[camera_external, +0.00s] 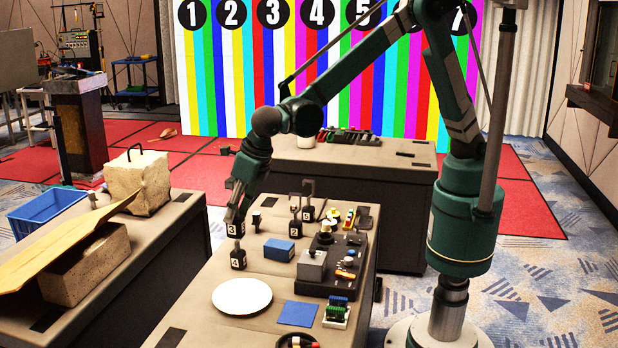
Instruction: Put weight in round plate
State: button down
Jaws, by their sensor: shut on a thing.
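My gripper (234,214) points down over the left part of the middle table and is shut on a black weight with a white number 3 (236,230). Whether this weight touches the table is hard to tell. A weight marked 4 (238,259) stands just in front of it. Weights marked 2 (294,228) and 1 (308,213) stand to the right with their handles up. The white round plate (242,297) lies flat and empty nearer the camera, below the gripper in the picture.
A blue block (279,250) and a black console (333,267) with a grey box (312,266) lie right of the gripper. A blue square (298,313) and a small green device (336,311) sit right of the plate. A stone block (137,182) stands on the left table.

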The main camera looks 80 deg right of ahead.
jog(key=s+a+f, duration=0.1)
jog(key=a+f, duration=0.2)
jog(key=f, duration=0.8)
jog(key=shift+s+a+n, duration=0.25)
jog(key=shift+s+n, duration=0.05)
jog(key=shift+n, duration=0.1)
notch_tip(320, 180, down, 6)
jog(key=shift+b, duration=0.35)
dwell(0.4)
jog(key=shift+f, duration=0.2)
jog(key=shift+f, duration=1.75)
jog(key=shift+f+b, duration=0.15)
jog(key=shift+b, duration=0.2)
